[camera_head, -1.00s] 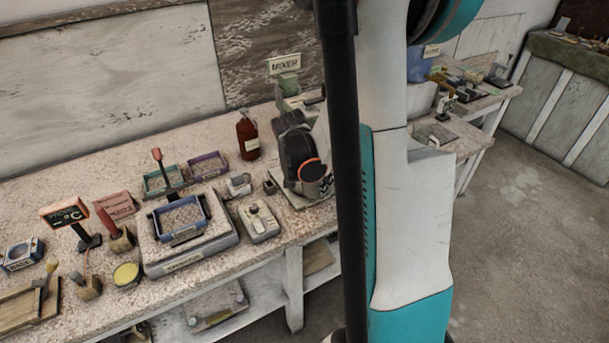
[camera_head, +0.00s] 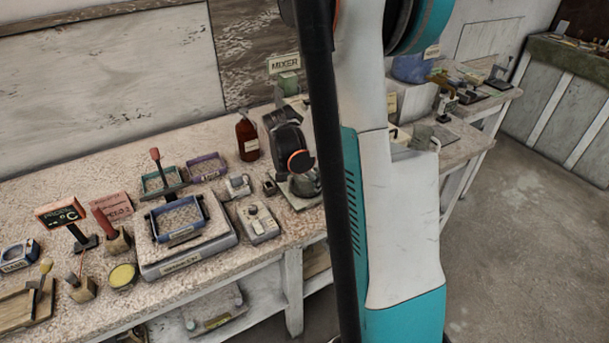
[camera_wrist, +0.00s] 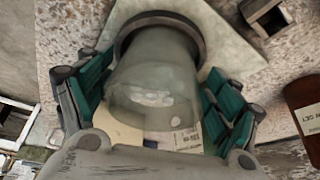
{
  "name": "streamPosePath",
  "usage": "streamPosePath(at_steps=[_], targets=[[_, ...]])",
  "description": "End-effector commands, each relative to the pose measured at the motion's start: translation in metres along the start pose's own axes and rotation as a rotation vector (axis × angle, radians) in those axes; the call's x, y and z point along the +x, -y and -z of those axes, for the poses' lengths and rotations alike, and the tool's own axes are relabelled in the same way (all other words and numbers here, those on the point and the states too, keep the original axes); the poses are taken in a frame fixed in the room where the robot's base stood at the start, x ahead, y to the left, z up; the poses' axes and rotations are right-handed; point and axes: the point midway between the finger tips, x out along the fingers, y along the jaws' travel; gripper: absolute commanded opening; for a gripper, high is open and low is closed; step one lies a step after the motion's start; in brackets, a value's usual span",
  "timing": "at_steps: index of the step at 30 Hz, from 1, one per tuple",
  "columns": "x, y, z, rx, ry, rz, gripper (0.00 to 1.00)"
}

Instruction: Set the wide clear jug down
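The wide clear jug (camera_wrist: 155,85) fills the middle of the wrist view, between the teal finger pads of my gripper (camera_wrist: 158,92). The pads lie close along both its sides, and my gripper looks shut on it. A dark ring (camera_wrist: 158,20) circles its far end, over a pale plate (camera_wrist: 228,35). I cannot tell whether the jug touches the plate. The fingers are hard to make out there.
A mixer sign (camera_head: 284,64) stands behind on the speckled bench (camera_head: 105,165). A brown bottle (camera_head: 247,138) is left of my wrist and also at the wrist view's right edge (camera_wrist: 306,112). A scale with a blue tray (camera_head: 180,222) and small tools crowd the bench's left.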

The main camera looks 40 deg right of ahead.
Motion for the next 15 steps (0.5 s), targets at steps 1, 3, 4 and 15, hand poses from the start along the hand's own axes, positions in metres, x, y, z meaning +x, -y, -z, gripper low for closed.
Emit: streamPosePath(at_steps=[1,3,4,15], targets=[[0.000,0.000,0.000,0.000,0.000,0.000,0.87],[0.000,0.000,0.000,0.000,0.000,0.000,0.87],[0.000,0.000,0.000,0.000,0.000,0.000,0.87],[-0.015,0.001,0.002,-0.001,0.000,0.001,0.87]])
